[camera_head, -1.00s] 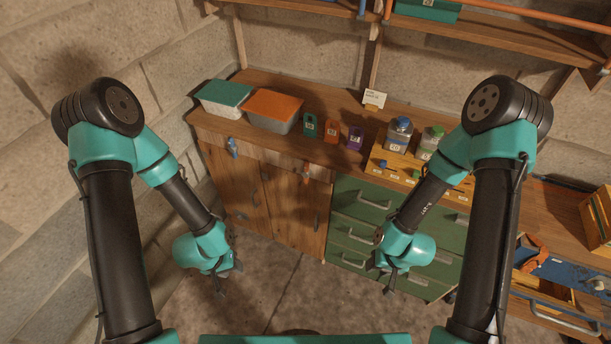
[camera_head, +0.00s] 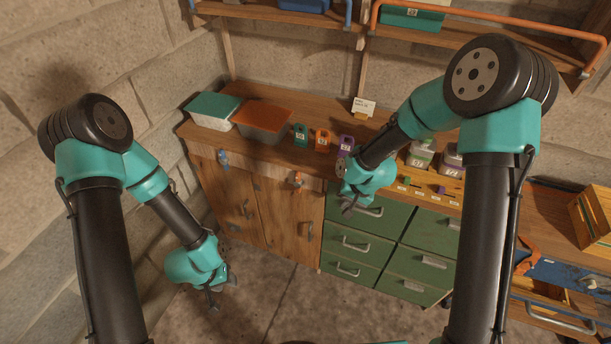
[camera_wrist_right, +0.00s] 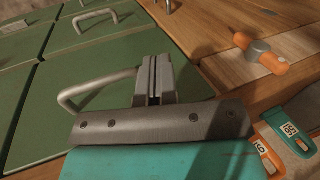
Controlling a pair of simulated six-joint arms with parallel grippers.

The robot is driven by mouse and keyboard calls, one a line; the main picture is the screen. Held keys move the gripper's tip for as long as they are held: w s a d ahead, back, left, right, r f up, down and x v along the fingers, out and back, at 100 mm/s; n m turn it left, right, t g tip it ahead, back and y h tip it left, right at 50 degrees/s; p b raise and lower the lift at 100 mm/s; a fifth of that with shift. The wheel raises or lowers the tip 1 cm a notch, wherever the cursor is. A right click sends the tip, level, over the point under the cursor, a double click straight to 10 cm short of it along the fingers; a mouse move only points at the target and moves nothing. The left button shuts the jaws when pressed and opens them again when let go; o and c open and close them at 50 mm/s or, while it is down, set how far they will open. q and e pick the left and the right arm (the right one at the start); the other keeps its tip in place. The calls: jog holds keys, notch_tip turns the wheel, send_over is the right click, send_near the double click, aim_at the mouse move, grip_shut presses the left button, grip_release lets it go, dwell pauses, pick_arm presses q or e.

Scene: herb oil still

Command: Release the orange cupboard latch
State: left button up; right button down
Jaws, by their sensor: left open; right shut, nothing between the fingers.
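The orange latch (camera_head: 296,179) sits at the top of the right door of the wooden cupboard (camera_head: 255,212). In the right wrist view the orange latch (camera_wrist_right: 262,55) shows as an orange bar with a grey hub, right of my gripper and apart from it. My right gripper (camera_head: 347,212) is shut and empty, in front of the top of the green drawers; its fingers show together in the right wrist view (camera_wrist_right: 154,75). My left gripper (camera_head: 213,301) is open, low in front of the cupboard's left side, away from the latch. A blue latch (camera_head: 223,159) is on the left door.
Green drawers (camera_head: 375,243) with metal handles stand right of the cupboard. The floor in front is free.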

jog(key=m, duration=0.1)
send_near(308, 176)
jog(key=s+d+r, duration=0.3)
jog(key=s, duration=0.1)
jog(key=shift+a+f, duration=0.1)
jog(key=x, duration=0.9)
jog(key=shift+w+a+f, duration=0.1)
jog(key=shift+w+f, duration=0.05)
jog(key=shift+f, duration=0.2)
jog(key=a, duration=0.1)
jog(key=w+a, duration=0.1)
jog(key=a, duration=0.1)
jog(key=shift+w+f, duration=0.15)
jog(key=shift+w+a, duration=0.2)
jog(key=shift+a, duration=0.2)
